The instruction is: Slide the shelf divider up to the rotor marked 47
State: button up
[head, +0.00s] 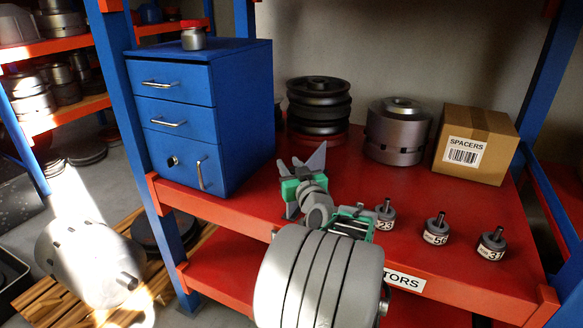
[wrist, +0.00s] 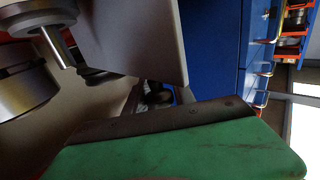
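My gripper (head: 300,188), grey with green parts, is over the red shelf (head: 440,262), left of the small rotors. A grey pointed plate (head: 315,160), perhaps the shelf divider, shows at its fingers. A flat grey plate (wrist: 135,35) also shows in the wrist view, above a green finger pad (wrist: 185,152). I cannot tell whether the gripper holds it. The small shafted rotors are labelled 25 (head: 385,217), what looks like 56 (head: 436,230), and 31 (head: 491,245). I see no label 47; my arm hides part of the shelf.
A blue drawer cabinet (head: 205,110) stands at the shelf's left. Black stacked discs (head: 318,100), a large grey rotor (head: 398,132) and a SPACERS box (head: 476,143) stand at the back. Bare red shelf lies between them and the small rotors.

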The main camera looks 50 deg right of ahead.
jog(key=o, duration=0.4)
jog(key=shift+c, duration=0.2)
jog(key=b+v, duration=0.1)
jog(key=v, duration=0.7)
